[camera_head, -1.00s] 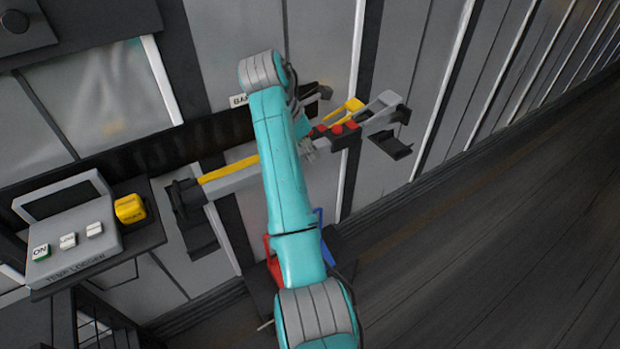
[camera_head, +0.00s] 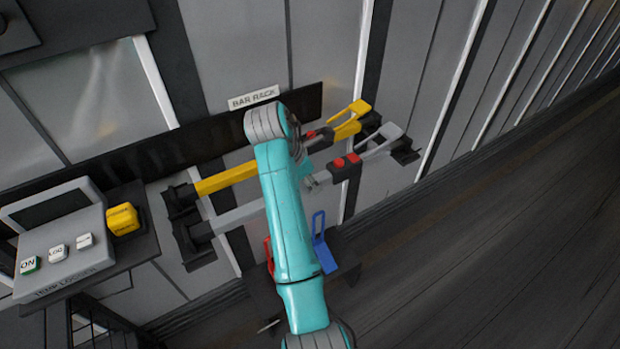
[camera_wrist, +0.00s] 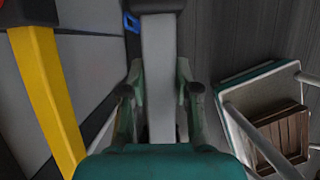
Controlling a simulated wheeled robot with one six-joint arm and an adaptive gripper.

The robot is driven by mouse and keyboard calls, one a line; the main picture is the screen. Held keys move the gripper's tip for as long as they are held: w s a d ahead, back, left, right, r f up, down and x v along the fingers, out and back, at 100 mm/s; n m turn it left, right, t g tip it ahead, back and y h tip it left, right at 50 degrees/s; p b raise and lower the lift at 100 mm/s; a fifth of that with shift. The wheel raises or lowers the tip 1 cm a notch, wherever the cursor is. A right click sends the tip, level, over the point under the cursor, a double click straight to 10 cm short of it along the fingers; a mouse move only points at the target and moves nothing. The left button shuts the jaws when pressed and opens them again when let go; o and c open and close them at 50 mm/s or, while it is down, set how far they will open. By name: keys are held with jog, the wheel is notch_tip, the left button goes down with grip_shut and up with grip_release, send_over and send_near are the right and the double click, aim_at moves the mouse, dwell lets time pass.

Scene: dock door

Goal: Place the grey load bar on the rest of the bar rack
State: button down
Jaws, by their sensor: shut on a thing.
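The grey load bar (camera_head: 240,215) runs slantwise across the head view, with a red-and-black middle part and a grey lever (camera_head: 384,141) at its right end. My gripper (camera_head: 313,181) is shut on the bar near its middle, partly hidden by my arm. The wrist view shows the bar (camera_wrist: 159,60) between both fingers. The bar rack (camera_head: 225,132) is the dark rail on the wall.
A yellow bar (camera_head: 228,177) lies on the rack just above and behind the grey bar. A temp logger (camera_head: 68,242) and a yellow box (camera_head: 122,218) stand on a shelf at left. Red and blue handles (camera_head: 319,240) stand below the bar. Open floor lies right.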

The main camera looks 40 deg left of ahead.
jog(key=shift+f, duration=0.15)
jog(key=c, duration=0.8)
grip_release()
jog(key=shift+c, duration=0.2)
